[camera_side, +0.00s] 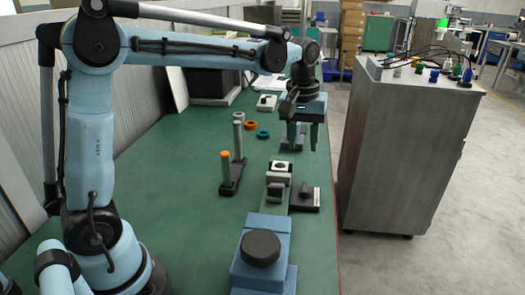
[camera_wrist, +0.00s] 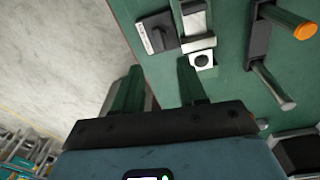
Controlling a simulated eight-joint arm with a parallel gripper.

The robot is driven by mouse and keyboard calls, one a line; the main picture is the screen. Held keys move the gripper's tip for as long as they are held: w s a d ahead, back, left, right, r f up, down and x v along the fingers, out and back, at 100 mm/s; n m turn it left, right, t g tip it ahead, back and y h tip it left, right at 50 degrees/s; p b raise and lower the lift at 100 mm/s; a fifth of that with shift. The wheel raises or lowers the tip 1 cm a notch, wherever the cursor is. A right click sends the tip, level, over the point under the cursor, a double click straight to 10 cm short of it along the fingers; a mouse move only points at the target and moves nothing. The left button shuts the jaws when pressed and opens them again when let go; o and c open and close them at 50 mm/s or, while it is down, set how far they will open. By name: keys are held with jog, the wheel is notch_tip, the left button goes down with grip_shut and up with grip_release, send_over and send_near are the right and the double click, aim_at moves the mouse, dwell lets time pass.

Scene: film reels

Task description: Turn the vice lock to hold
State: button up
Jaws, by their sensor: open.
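The vice (camera_side: 278,178) is a grey and white clamp on a green strip of the bench, with a pale block that has a dark round mark between its parts. It also shows at the top of the wrist view (camera_wrist: 198,24). Beside it, the vice lock (camera_side: 305,198) is a dark plate with a raised handle and a pale marking. The lock also shows in the wrist view (camera_wrist: 157,34); its marking is too small to read. My gripper (camera_side: 303,148) is open and empty, with its green fingers pointing down above and behind the vice. Its fingers also show in the wrist view (camera_wrist: 160,72), apart from the lock.
A dark stand (camera_side: 232,178) left of the vice carries an orange-topped post and a grey post. A blue block with a black round top (camera_side: 260,248) is in front. Small orange and teal rings (camera_side: 263,134) lie behind. A grey cabinet (camera_side: 395,150) stands right of the bench.

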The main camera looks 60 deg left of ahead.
aim_at(305, 187)
jog(key=shift+n+g, duration=0.6)
jog(key=shift+n, duration=0.1)
jog(key=w+f, duration=0.1)
jog(key=f, duration=0.8)
jog(key=w+f, duration=0.1)
jog(key=f, duration=0.4)
jog(key=shift+w+a, duration=0.25)
jog(key=shift+w, duration=0.05)
jog(key=shift+r, duration=0.1)
grip_shut()
